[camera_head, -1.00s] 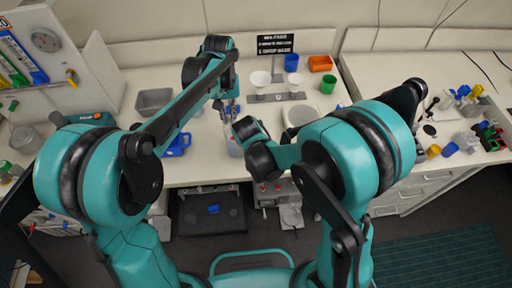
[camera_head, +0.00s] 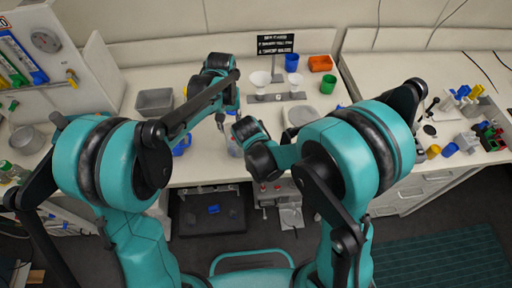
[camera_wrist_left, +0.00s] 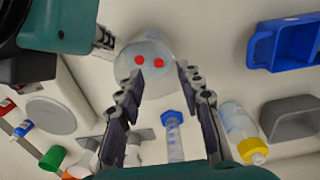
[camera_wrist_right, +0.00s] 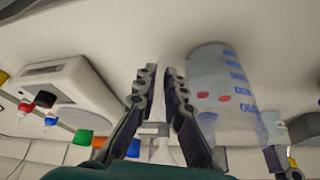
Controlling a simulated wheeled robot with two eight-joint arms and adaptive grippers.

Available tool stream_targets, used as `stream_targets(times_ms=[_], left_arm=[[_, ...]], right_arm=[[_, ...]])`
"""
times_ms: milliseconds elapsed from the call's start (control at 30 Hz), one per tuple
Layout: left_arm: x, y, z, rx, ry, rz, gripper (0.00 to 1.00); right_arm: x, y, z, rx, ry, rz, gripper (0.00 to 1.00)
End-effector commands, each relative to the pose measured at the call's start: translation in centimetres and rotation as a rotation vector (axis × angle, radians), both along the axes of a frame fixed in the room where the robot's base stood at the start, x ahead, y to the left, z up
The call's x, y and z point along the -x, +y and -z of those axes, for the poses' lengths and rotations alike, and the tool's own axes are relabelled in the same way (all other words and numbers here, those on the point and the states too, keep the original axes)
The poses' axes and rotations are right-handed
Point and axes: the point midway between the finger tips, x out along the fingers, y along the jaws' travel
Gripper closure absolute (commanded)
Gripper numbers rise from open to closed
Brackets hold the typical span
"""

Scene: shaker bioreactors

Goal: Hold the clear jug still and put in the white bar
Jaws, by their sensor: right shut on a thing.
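The clear jug (camera_head: 235,146) stands upright at the front of the bench. In the right wrist view the jug (camera_wrist_right: 236,72) has blue markings and sits at the right side of my fingers. My right gripper (camera_wrist_right: 160,72) is shut on it, apparently at the handle; the grip point is hard to see. In the left wrist view the jug (camera_wrist_left: 148,47) lies just beyond my left gripper (camera_wrist_left: 160,72), which is open and empty. Two red spots show at the jug in both wrist views. I cannot tell if they belong to the white bar, which I cannot clearly identify.
A blue tray (camera_wrist_left: 292,42), a grey bin (camera_head: 155,101), a yellow-capped bottle (camera_wrist_left: 238,125) and a blue-footed cylinder (camera_wrist_left: 173,130) are near the left gripper. White funnels on a stand (camera_head: 276,97) are behind the jug. Green and orange containers stand farther back.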

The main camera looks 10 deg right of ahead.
Motion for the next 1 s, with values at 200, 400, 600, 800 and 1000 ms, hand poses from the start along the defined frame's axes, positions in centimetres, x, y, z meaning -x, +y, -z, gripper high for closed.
stream_targets(times_ms=[200,400,600,800,1000], left_arm=[[0.0,0.0,-0.2,0.0,0.0,0.0,0.64],[0.0,0.0,-2.9,0.0,0.0,0.0,0.64],[0.0,0.0,-7.4,0.0,0.0,0.0,0.64],[-0.1,0.0,-10.7,0.0,0.0,0.0,0.64],[0.0,0.0,-12.0,0.0,0.0,0.0,0.64]], right_arm=[[0.0,0.0,0.0,0.0,0.0,0.0,1.0],[0.0,0.0,0.0,0.0,0.0,0.0,1.0],[0.0,0.0,0.0,0.0,0.0,0.0,1.0],[0.0,0.0,0.0,0.0,0.0,0.0,1.0],[0.0,0.0,0.0,0.0,0.0,0.0,1.0]])
